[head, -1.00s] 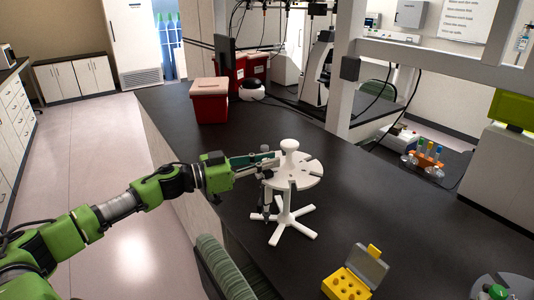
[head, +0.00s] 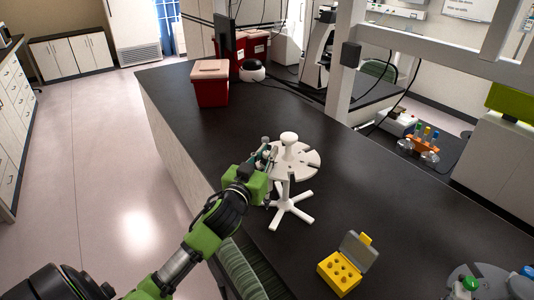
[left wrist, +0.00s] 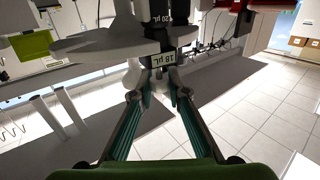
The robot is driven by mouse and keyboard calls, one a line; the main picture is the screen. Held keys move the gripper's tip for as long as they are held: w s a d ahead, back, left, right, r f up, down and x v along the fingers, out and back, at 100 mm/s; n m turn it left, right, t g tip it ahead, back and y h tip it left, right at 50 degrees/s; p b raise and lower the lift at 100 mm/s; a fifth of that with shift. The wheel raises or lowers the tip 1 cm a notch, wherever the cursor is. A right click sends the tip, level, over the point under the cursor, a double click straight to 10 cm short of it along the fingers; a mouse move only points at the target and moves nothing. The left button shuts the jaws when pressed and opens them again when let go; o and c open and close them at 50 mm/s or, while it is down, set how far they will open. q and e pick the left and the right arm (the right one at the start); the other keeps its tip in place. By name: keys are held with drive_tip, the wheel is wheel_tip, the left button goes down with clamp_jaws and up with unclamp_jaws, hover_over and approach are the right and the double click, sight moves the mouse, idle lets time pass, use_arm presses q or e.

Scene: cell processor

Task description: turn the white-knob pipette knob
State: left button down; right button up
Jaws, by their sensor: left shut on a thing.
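The white round pipette stand (head: 304,160) is upright on the dark bench, with a post and splayed feet. My left gripper (head: 266,154) is at its left rim, pointing up and away. In the left wrist view my left gripper (left wrist: 160,92) has its two teal-padded fingers closing on a pipette (left wrist: 162,58) with a pale volume label, at the stand's edge. Another dark labelled pipette part (left wrist: 170,12) shows just above it. The fingers and the stand hide much of the held pipette, and I cannot make out a white knob clearly. My right gripper is out of view.
A yellow tube box (head: 339,274) with a raised grey lid stands on the near bench. A red bin (head: 211,88) is at the back left. A grey round device (head: 490,278) is at the lower right. The bench right of the stand is clear.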

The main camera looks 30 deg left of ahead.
use_arm(q)
drive_tip(key=shift+n+g+y+b, duration=0.3)
drive_tip(key=shift+n+y+b, duration=0.25)
drive_tip(key=shift+n+y, duration=0.6)
drive_tip(key=shift+n+g+y+b, duration=0.6)
drive_tip(key=shift+y+b, duration=0.5)
drive_tip(key=shift+y, duration=0.55)
drive_tip(key=shift+n, duration=0.25)
drive_tip(key=c, duration=1.9)
unclamp_jaws()
drive_tip(key=shift+r, duration=0.1)
